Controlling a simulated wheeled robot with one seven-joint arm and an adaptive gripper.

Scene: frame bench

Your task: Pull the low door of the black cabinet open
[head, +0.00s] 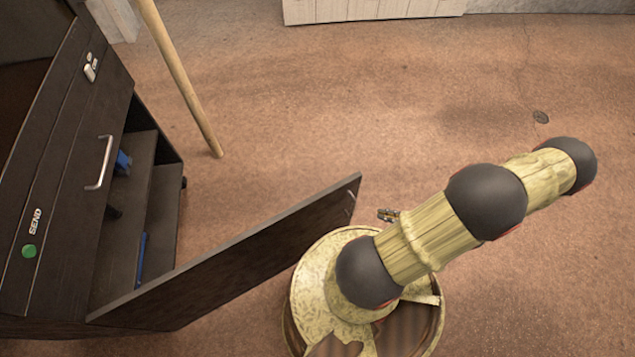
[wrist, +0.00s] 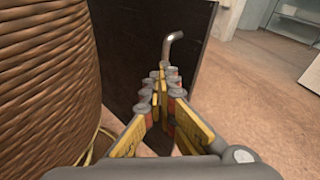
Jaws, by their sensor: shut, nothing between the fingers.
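The black cabinet (head: 62,185) stands at the left of the head view. Its low door (head: 245,248) is swung wide open, reaching out to the right and showing the inside. The door also fills the middle of the wrist view (wrist: 125,40), with its bent metal handle (wrist: 173,44) near its right edge. My gripper (wrist: 163,78) is shut and empty. Its fingertips are in front of the door, just below the handle in the picture; I cannot tell whether they touch it. In the head view my gripper (head: 388,215) shows only as a small part beside the arm, right of the door's free end.
A metal handle (head: 100,163) sits on the cabinet's upper front. Blue things (head: 141,258) lie inside. A wooden pole (head: 180,78) stands behind the cabinet. A pale cabinet (head: 370,10) is at the back. The brown floor to the right is mostly clear.

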